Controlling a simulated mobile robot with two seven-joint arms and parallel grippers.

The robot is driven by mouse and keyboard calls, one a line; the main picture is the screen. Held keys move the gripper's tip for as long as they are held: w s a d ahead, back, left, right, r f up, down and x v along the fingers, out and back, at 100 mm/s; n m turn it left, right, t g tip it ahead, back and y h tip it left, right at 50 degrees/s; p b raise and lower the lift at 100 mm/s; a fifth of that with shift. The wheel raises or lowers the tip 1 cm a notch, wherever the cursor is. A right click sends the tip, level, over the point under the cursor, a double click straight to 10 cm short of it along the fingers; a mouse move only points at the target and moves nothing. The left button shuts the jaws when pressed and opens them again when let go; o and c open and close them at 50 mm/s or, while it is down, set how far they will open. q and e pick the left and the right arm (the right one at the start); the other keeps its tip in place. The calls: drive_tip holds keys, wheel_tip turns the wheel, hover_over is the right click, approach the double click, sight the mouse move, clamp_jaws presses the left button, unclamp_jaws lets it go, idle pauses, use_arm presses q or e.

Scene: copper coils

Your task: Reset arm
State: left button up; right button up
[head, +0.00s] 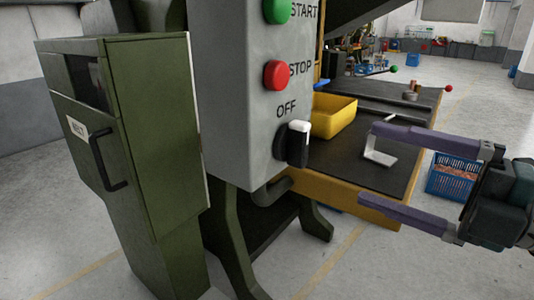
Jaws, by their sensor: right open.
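My right gripper (368,163) comes in from the right in the head view. Its two long purple-grey fingers are spread apart, with nothing between them that it grips. The fingertips point left toward the control box (235,90). On the box are a green START button (275,10), a red STOP button (275,75) and a black knob with a white handle (293,144) below the OFF label. The fingertips appear apart from the knob and to its right. My left gripper does not show.
A green cabinet (150,140) stands at the left. Behind my right gripper is a dark-topped bench (340,165) with a yellow bin (333,116) and a white bracket (380,152). A blue crate (451,178) of copper-coloured pieces sits on the floor. Open floor lies at the back right.

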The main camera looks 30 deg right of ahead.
idle(0.3)
drive_tip(key=s+a+f+m+g+h+p, duration=0.35)
drive_tip(key=s+a+m+g, duration=0.2)
drive_tip(key=m, duration=0.45)
drive_tip(key=s+a+f+m+g+h+p, duration=0.25)
drive_tip(key=s+a+m+g+h, duration=0.35)
drive_tip(key=m, duration=0.5)
wheel_tip(320, 180, up, 37)
drive_tip(key=d+g+y+p, duration=0.1)
drive_tip(key=y+p, duration=0.1)
drive_tip(key=p, duration=3.5)
drive_tip(key=shift+d+r+y, duration=0.2)
drive_tip(key=shift+d+y, duration=0.05)
drive_tip(key=shift+y, duration=0.1)
drive_tip(key=shift+g, duration=0.25)
